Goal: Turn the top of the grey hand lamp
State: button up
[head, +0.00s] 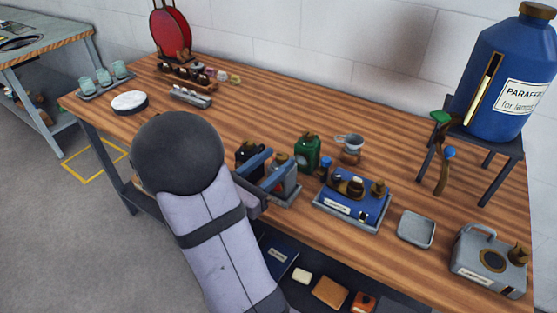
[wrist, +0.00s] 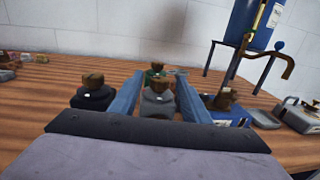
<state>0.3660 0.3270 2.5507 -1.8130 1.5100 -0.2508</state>
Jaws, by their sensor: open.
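The grey hand lamp (head: 289,187) stands upright on the table, partly hidden by my gripper in the head view. In the wrist view the lamp's grey body (wrist: 157,108) and brown top (wrist: 158,82) show between my two blue fingers. My gripper (head: 266,166) is open, with a finger on each side of the lamp in the wrist view (wrist: 160,76). I see gaps between the fingers and the brown top. I cannot tell how far the fingertips reach past it.
A black lamp (wrist: 93,98) stands just left of the grey one, close to my left finger. A green lamp (head: 307,153) stands behind. A blue tray with brass parts (head: 352,211) lies to the right, then an empty grey tray (head: 415,229) and a grey can (head: 487,262).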

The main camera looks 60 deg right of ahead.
jog(key=r+m+g, duration=0.1)
jog(key=m+g, duration=0.1)
jog(key=w+d+r+m+g, duration=0.1)
jog(key=m, duration=0.1)
jog(key=shift+d+r+g, duration=0.1)
jog(key=shift+r+g, duration=0.25)
jog(key=shift+g, duration=0.05)
jog(key=shift+d+r+m+g+y, duration=0.1)
jog(key=shift+r+m+g+y, duration=0.2)
jog(key=shift+m+g, duration=0.35)
jog(key=shift+w+f+m+g+y, duration=0.15)
jog(key=shift+m+g+y, duration=0.35)
jog(key=shift+m+g, duration=0.15)
jog(key=shift+w+a+f+n+g+y, duration=0.1)
jog(key=shift+a+f+n+g+y, duration=0.15)
jog(key=shift+f+g+y, duration=0.45)
jog(key=shift+w+a+f+n+g+y, duration=0.15)
jog(key=shift+f+g, duration=0.25)
jog(key=shift+f, duration=0.65)
jog(key=p+x, duration=0.1)
jog(key=x, duration=0.6)
jog(key=shift+s, duration=0.15)
jog(key=shift+d, duration=0.1)
jog(key=c, duration=1.1)
